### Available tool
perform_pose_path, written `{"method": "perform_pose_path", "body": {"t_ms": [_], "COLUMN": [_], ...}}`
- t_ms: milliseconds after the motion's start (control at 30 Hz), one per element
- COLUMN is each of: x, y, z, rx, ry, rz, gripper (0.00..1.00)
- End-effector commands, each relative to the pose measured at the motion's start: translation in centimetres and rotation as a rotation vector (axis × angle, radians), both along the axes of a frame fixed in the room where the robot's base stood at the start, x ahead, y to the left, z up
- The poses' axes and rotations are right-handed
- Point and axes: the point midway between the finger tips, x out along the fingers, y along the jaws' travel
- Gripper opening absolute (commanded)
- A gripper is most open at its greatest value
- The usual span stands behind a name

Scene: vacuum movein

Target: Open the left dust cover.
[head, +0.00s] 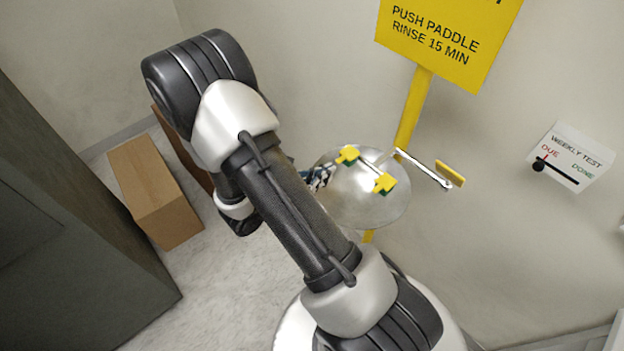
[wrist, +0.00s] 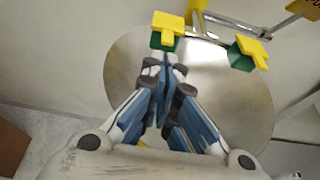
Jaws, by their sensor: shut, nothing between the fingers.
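The left dust cover (head: 347,154) is a yellow cap on a green nozzle over a round metal bowl (head: 370,205). It looks closed, and in the wrist view it shows (wrist: 168,24) just beyond my fingertips. My gripper (head: 320,177) is shut and empty, over the left side of the bowl. In the wrist view its blue-padded fingers (wrist: 166,62) meet just below the left green nozzle; I cannot tell whether they touch it. The right dust cover (head: 384,182), also yellow on green, sits to the right and shows in the wrist view (wrist: 253,50).
A metal arm with a yellow paddle (head: 450,173) extends right of the bowl. A yellow post (head: 412,115) carries a yellow sign (head: 450,40) behind it. A weekly test tag (head: 570,157) is on the wall. A cardboard box (head: 155,190) stands on the floor at left.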

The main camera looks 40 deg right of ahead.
Motion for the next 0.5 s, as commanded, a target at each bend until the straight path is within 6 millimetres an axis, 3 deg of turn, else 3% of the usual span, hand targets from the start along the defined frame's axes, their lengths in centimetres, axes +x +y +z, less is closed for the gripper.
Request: {"method": "perform_pose_path", "body": {"t_ms": [200, 500], "x": [0.1, 0.2], "y": [-2.2, -2.4], "z": [-0.8, -0.8], "rx": [0.0, 0.0], "ry": [0.0, -0.001], "rz": [-0.002, 0.0], "gripper": [0.0, 0.0]}}
